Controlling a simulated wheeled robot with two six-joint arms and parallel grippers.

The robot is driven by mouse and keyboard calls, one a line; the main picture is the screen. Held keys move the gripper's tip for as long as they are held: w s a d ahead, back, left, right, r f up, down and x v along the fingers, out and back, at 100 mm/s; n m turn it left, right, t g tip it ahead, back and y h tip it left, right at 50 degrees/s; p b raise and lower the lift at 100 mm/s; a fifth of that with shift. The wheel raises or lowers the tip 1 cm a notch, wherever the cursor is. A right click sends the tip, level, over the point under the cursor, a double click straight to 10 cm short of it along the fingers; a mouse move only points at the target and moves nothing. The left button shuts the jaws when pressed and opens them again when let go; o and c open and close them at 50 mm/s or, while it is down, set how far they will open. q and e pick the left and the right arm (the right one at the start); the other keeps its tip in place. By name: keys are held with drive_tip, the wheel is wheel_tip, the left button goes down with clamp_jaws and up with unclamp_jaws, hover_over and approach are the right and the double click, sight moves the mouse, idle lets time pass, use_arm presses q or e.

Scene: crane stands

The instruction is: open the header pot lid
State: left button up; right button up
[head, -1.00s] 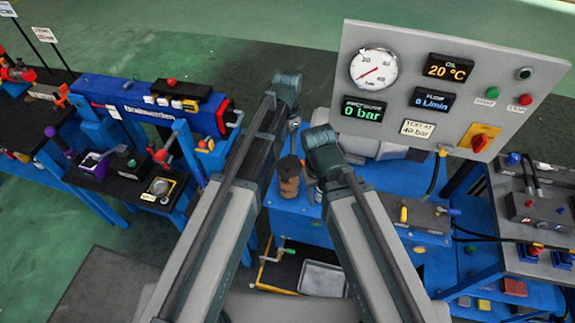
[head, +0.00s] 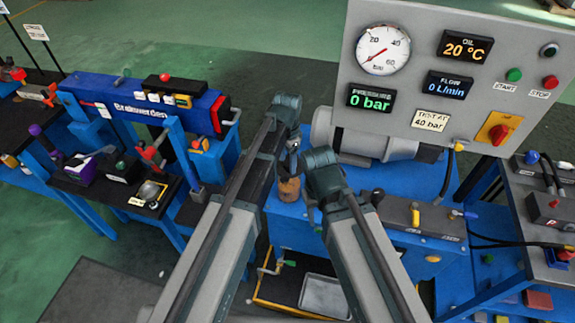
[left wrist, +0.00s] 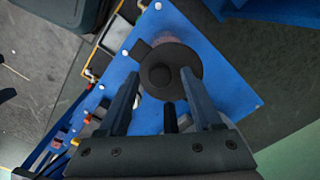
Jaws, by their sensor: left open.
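The header pot (head: 289,190) is a brownish cylinder on the blue bench, between my two arms in the head view. Its top is hidden there by my left wrist and gripper. In the left wrist view its dark round lid (left wrist: 185,58) shows from above, with a round knob (left wrist: 160,74) in the middle and a tab at one side. My left gripper (left wrist: 160,88) is open, its fingers spread either side of the lid's near part, with nothing held. I cannot tell whether they touch the lid. My right arm's end (head: 322,170) is beside the pot; its fingers are not clear.
A grey gauge panel (head: 425,100) stands behind to the right, showing 0 bar, with a motor (head: 350,135) below it. A metal tray (head: 325,296) sits low in front. A blue crane stand (head: 140,108) is at the left. Green floor lies open behind.

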use_arm(q)
clamp_jaws()
idle(0.3)
idle(1.1)
